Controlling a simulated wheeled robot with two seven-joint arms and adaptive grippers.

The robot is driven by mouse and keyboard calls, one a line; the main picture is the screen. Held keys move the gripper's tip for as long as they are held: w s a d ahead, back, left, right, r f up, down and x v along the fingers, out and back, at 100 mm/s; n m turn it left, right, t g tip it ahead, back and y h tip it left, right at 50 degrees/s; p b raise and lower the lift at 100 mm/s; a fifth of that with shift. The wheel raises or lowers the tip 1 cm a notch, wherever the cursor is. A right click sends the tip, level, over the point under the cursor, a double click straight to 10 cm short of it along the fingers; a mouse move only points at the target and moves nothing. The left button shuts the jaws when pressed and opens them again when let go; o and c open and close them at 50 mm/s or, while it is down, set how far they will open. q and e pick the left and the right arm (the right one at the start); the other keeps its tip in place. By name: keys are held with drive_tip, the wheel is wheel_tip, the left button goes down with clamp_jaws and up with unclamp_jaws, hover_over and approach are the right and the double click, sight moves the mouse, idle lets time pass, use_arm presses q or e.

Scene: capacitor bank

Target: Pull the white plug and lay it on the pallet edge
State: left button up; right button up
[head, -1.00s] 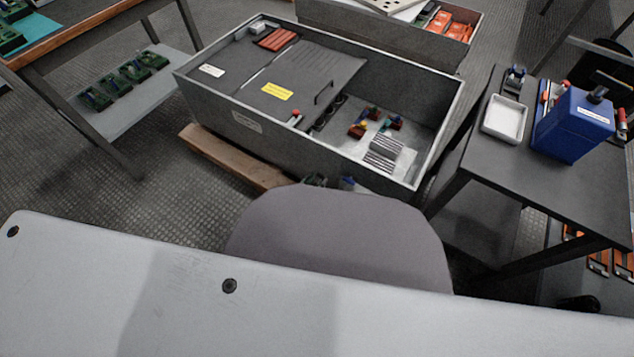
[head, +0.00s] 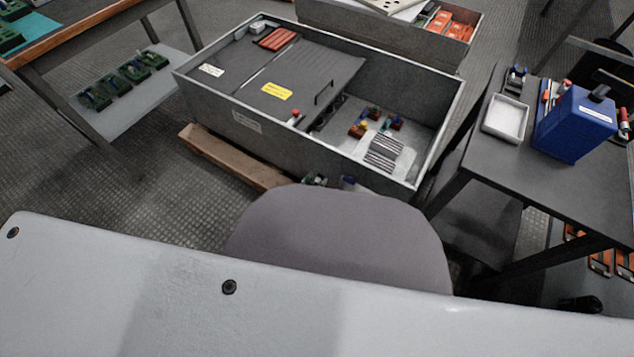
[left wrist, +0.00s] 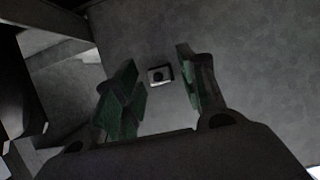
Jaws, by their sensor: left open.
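A small whitish square fitting with a dark round centre (left wrist: 161,76) sits on a flat grey surface in the left wrist view. I cannot tell whether it is the white plug or its socket. In the head view the gripper is mostly hidden behind my own grey body. The wooden pallet edge (head: 230,157) shows under the long side of the grey cabinet (head: 260,140). My right gripper is not in view.
The open-topped cabinet holds a dark panel with a yellow label (head: 277,91) and small parts. A dark side table (head: 590,195) at the right carries a white tray (head: 506,119) and a blue box (head: 576,124).

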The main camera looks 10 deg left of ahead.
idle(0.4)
use_arm(q)
clamp_jaws()
drive_tip(key=o, duration=0.7)
unclamp_jaws()
drive_tip(key=shift+s+a, duration=0.1)
drive_tip(key=shift+v, duration=5.85)
drive_tip(key=shift+r, duration=0.1)
